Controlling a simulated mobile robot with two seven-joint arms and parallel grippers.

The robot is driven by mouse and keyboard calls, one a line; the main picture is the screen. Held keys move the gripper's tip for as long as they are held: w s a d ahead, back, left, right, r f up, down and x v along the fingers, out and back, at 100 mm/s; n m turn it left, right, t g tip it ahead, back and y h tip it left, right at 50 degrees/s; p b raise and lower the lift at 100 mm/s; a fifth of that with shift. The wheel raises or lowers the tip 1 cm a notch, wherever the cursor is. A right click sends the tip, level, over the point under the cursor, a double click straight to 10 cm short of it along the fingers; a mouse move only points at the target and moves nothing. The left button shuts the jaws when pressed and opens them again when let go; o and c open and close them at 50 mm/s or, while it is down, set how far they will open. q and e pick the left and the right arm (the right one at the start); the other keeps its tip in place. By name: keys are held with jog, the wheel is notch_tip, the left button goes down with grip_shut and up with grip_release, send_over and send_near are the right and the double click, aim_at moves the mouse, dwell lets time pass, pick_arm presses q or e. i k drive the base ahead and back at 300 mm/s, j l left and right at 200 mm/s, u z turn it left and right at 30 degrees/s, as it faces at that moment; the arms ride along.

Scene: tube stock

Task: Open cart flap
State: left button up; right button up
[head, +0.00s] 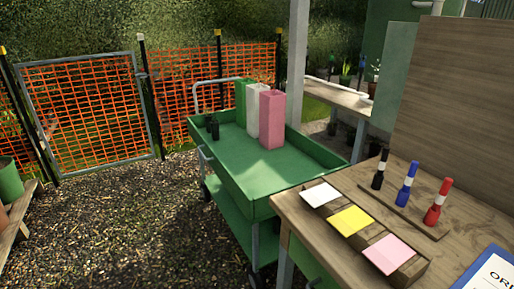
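A green cart (202,141) stands in the middle of the view, its far end towards the orange fence. Its top is a shallow tray with raised green walls. All the walls that I can see stand upright; I cannot tell which one is the flap. The wooden table hides part of the cart's near right corner. Tall green (240,101), white (253,109) and pink (272,119) square containers stand at the tray's far side. Neither of my grippers is in view.
A wooden table (470,185) at the right holds white (320,194), yellow (351,220) and pink (391,252) cards, black, blue and red markers, and a blue clipboard (492,273). A post (298,60) stands behind the cart. Gravel (120,230) left of the cart is clear.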

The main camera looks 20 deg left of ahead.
aim_at(243, 198)
jog(key=i+j+z, duration=0.15)
jog(key=j+z, duration=0.2)
jog(key=j, duration=0.3)
jog(key=i+j+z, duration=0.1)
jog(key=j+z, duration=0.3)
jog(key=j, duration=0.3)
jog(key=j+z, duration=0.35)
jog(key=j, duration=0.35)
jog(key=j+z, duration=0.1)
jog(key=j, duration=0.6)
jog(key=k+j, duration=0.1)
jog(key=j, duration=0.6)
jog(key=k+j+z, duration=0.15)
jog(key=j, duration=0.6)
jog(key=i, duration=0.05)
